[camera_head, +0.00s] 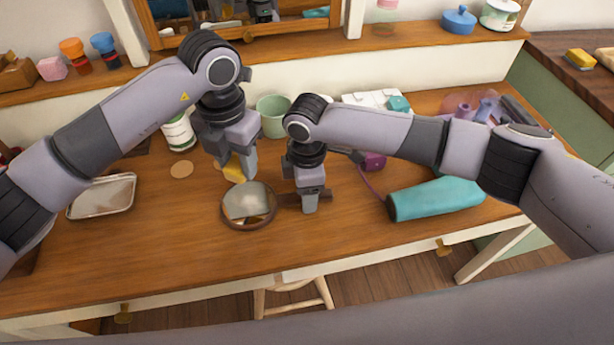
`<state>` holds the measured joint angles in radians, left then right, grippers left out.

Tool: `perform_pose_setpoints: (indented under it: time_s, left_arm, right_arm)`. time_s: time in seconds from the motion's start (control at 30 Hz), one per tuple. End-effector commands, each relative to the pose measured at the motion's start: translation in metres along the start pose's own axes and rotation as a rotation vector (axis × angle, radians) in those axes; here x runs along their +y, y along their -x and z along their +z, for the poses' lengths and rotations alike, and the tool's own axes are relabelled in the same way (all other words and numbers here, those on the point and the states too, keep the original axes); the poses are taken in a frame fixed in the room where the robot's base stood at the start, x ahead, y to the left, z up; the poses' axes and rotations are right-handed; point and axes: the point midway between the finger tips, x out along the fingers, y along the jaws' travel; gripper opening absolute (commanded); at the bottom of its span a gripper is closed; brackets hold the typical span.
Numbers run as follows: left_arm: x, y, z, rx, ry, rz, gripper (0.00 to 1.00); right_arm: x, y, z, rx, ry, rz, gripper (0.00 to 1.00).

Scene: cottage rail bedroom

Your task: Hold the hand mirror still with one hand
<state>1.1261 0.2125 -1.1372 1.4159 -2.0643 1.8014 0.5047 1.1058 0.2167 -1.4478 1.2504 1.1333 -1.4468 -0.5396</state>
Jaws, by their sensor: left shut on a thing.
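The round hand mirror (248,203) lies at the middle of the wooden desk, with its brown-rimmed glass facing up and its handle pointing right. My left gripper (240,172) is just above and behind the glass, fingers down, shut on a small yellow piece (233,174) like a sponge or cloth. Most of that piece is hidden by the fingers. My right gripper (309,202) is down at the mirror's handle, which shows on both sides of the near finger. The far finger is hidden, so I cannot tell whether it grips the handle.
A white-and-green jar (179,133) and a green cup (273,115) stand behind. A teal roll (437,200) lies at the right. The desk front is clear.

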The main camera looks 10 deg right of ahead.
Motion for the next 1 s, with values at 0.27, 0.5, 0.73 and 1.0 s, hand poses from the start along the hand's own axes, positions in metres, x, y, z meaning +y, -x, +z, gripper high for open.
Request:
perform_pose_setpoints:
  time_s: [0.27, 0.5, 0.73, 1.0]
  left_arm:
    - [0.0000, 0.0001, 0.0000, 0.000, 0.000, 0.000, 0.17]
    - [0.0000, 0.0001, 0.0000, 0.000, 0.000, 0.000, 0.17]
    - [0.0000, 0.0001, 0.0000, 0.000, 0.000, 0.000, 0.17]
    - [0.0000, 0.0001, 0.0000, 0.000, 0.000, 0.000, 0.17]
  right_arm:
    - [-0.0001, -0.0042, -0.0004, 0.001, 0.001, 0.001, 0.57]
    - [-0.0002, -0.0040, -0.0004, 0.001, 0.000, 0.000, 0.02]
    - [-0.0001, -0.0039, -0.0003, 0.001, 0.000, 0.000, 0.00]
    - [-0.0001, -0.0037, -0.0003, 0.001, 0.000, 0.000, 0.00]
